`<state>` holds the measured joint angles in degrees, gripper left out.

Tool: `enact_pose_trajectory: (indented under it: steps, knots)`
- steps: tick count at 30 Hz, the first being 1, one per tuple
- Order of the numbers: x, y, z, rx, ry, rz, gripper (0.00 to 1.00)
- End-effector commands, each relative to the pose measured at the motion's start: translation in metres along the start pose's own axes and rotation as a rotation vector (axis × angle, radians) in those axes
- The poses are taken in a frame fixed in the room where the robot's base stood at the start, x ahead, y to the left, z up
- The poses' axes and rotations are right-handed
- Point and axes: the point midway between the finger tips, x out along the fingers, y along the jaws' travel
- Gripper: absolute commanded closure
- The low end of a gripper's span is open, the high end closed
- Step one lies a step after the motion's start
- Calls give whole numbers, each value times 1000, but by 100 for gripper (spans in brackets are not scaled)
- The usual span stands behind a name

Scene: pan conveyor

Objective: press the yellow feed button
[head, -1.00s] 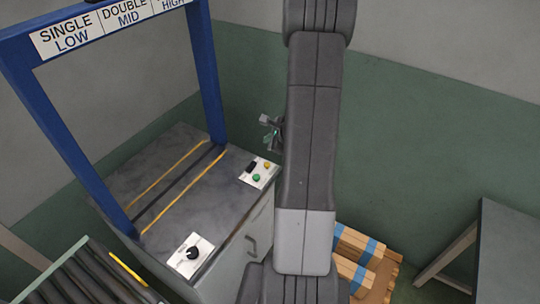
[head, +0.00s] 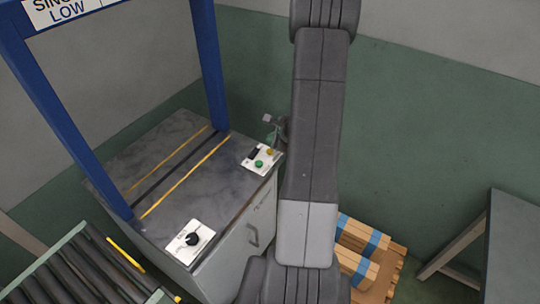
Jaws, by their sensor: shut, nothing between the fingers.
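The yellow feed button (head: 270,152) sits at the back right corner of a small white control plate (head: 249,167) on the dark machine top. A green button (head: 259,164) and a black switch (head: 253,153) share the plate. My gripper (head: 271,142) is small in the head view, just behind and above the yellow button, with its fingers shut and empty. My arm hides part of it. I cannot tell whether the fingertips touch the button.
A blue frame (head: 211,70) with a sign stands over the machine top. A second plate with a black knob (head: 192,239) is at the front. Rollers (head: 70,270) lie at lower left. Strapped wood (head: 362,240) lies right of my arm, and a grey table (head: 512,245) stands far right.

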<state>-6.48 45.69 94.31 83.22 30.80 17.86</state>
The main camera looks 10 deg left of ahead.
Motion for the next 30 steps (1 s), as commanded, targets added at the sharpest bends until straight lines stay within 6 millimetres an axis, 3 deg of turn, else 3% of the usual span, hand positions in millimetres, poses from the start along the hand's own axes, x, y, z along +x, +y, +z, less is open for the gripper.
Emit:
enact_pose_trajectory:
  steps: [1,7,30]
  knots:
    - [9,6,-6,0,0,-1,100]
    - [19,14,-14,0,0,0,100]
    - [20,14,-14,0,0,0,100]
